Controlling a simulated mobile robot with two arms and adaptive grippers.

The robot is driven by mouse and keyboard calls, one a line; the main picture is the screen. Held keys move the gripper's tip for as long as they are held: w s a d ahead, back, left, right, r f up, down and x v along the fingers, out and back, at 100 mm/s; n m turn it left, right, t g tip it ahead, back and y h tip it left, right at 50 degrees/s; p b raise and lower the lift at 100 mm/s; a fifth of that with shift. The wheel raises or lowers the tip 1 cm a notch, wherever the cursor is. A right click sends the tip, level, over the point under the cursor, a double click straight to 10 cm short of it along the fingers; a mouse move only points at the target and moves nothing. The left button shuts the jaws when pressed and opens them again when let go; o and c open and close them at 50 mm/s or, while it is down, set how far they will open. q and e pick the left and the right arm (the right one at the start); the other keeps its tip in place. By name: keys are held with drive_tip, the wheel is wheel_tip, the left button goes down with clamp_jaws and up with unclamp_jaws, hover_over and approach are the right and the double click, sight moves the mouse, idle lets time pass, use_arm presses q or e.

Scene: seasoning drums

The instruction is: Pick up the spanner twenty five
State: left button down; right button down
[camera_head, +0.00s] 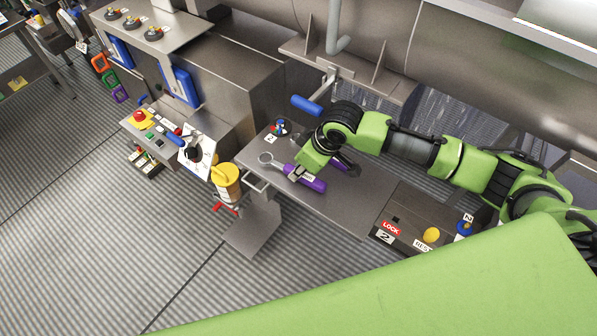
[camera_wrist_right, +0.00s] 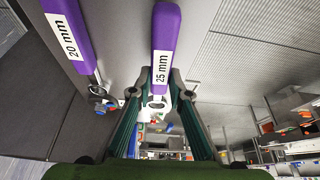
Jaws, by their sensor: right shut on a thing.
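The 25 mm spanner has a purple handle with a white "25 mm" label (camera_wrist_right: 161,40) in the right wrist view. In the head view its handle (camera_head: 312,183) and grey ring end (camera_head: 268,159) show over the grey metal table. My right gripper (camera_head: 297,176) is shut on it near where handle and shaft meet; its two fingers (camera_wrist_right: 160,92) stand either side. I cannot tell whether the spanner touches the table. A second purple spanner, labelled "20 mm" (camera_wrist_right: 70,45), lies beside it and is mostly hidden by my arm in the head view. My left gripper is not in view.
The metal table (camera_head: 355,200) has bare room below the spanner. A control box (camera_head: 420,232) with a yellow button stands at its right. A yellow container (camera_head: 227,182) hangs off its left. A blue handle (camera_head: 306,105) sticks out behind my right arm.

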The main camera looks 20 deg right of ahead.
wheel_tip(320, 180, up, 2)
drive_tip(key=shift+r+b, duration=0.15)
drive_tip(key=shift+b, duration=0.3)
drive_tip(key=s+a+r+b, duration=0.2)
drive_tip(key=s+a+r, duration=0.2)
drive_tip(key=s+r, duration=0.5)
drive_tip(key=s, duration=0.4)
drive_tip(key=shift+s+a+r, duration=0.15)
drive_tip(key=shift+s+r, duration=0.05)
drive_tip(key=shift+r, duration=0.15)
